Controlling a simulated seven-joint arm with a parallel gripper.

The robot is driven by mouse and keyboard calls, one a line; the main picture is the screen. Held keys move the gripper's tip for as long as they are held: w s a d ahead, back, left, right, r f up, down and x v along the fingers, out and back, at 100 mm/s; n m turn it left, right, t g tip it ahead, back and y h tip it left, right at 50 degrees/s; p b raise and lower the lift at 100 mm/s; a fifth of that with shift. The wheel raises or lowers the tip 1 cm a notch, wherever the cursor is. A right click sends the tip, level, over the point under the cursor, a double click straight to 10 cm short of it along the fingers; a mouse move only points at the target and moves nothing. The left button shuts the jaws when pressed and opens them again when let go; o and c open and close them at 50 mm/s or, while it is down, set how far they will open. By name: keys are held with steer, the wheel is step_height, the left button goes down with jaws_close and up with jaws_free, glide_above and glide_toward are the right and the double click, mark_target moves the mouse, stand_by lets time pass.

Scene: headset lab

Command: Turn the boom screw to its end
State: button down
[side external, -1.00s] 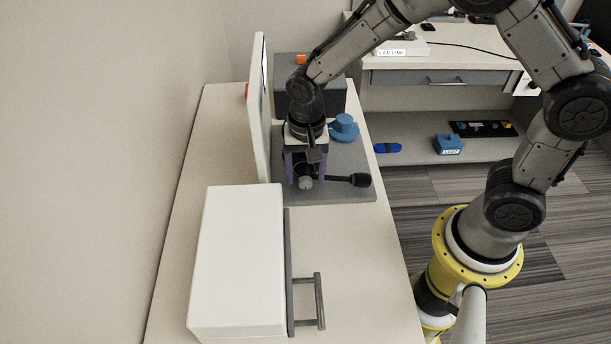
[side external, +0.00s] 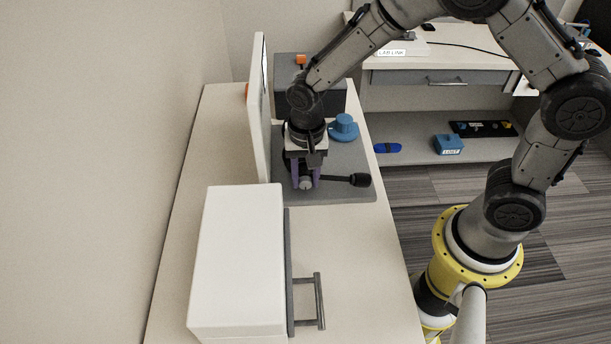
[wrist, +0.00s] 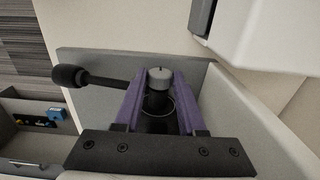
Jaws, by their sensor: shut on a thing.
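The boom screw is a small round knob with a light grey top (side external: 306,184); it also shows in the wrist view (wrist: 160,74). A black boom (side external: 345,180) with a thick dark tip runs out from beside it to the right; in the wrist view the boom (wrist: 95,78) points left. My gripper (side external: 305,178) points down over the grey plate (side external: 350,160). Its purple fingers (wrist: 159,78) stand on either side of the screw and are shut on it. The screw's lower part is partly hidden by the fingers.
A white upright panel (side external: 259,110) stands close left of my gripper. A white box (side external: 240,260) with a grey handle (side external: 320,300) is in front. A blue round piece (side external: 344,128) sits on the plate behind right. A dark box (side external: 325,98) stands at the back.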

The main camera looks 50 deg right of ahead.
steer(key=shift+s+d+t+y, duration=0.1)
steer(key=shift+t+y, duration=0.2)
steer(key=shift+s+d+t+y, duration=0.15)
steer(key=shift+d+t+y, duration=0.05)
steer(key=shift+t+y, duration=0.95)
steer(key=shift+s+d+f+t+y, duration=0.1)
steer(key=shift+s+f+t+y, duration=0.05)
steer(key=shift+t+y, duration=0.8)
steer(key=shift+f+t+y, duration=0.1)
steer(key=shift+t+y, duration=0.2)
steer(key=c, duration=0.5)
jaws_free()
